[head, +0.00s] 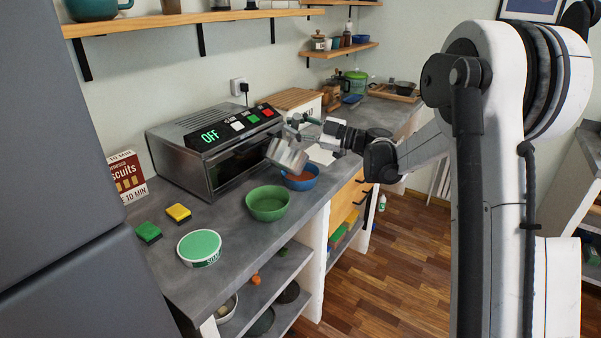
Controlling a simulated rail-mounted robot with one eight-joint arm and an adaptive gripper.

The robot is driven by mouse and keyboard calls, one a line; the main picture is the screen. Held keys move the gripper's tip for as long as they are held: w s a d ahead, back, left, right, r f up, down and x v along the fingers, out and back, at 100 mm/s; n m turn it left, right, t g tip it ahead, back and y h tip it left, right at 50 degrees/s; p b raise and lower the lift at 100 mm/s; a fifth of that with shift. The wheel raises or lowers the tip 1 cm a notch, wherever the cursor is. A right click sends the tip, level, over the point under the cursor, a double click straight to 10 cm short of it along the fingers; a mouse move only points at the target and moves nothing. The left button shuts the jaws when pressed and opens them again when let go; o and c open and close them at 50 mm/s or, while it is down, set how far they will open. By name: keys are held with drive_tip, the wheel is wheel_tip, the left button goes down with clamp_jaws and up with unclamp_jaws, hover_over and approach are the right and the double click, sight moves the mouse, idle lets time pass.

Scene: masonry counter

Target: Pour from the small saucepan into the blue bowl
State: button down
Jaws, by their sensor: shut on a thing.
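The small saucepan (287,155) is a metal pan in the head view, held tilted above the counter, in front of the oven's right end. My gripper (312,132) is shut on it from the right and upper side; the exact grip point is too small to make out. The blue bowl (314,181) stands on the counter just below and to the right of the saucepan, with something orange-red inside. The saucepan's lower edge is close above the bowls. I cannot tell whether anything is flowing from it.
A green bowl (267,204) stands beside the blue bowl. A tub with a green lid (199,247), a yellow sponge (178,213) and a green sponge (148,232) lie nearer. The oven (214,150) stands behind, reading OFF. A bread box (298,101) is farther back.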

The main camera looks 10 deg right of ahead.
drive_tip(key=shift+w+d+r+m+p, duration=0.4)
drive_tip(key=shift+w+d+r+m, duration=0.2)
drive_tip(key=shift+d, duration=0.1)
idle(1.5)
drive_tip(key=shift+s+a+f, duration=0.2)
drive_tip(key=shift+a, duration=0.05)
drive_tip(key=s+a+f+n+g+h+b, duration=0.1)
drive_tip(key=s+a+f+n+h+b, duration=0.2)
drive_tip(key=s+a+f+n+b, duration=0.4)
drive_tip(key=shift+s+a+f+n+h, duration=0.3)
drive_tip(key=shift+s+a+f+n, duration=1.25)
drive_tip(key=shift+a+f, duration=1.3)
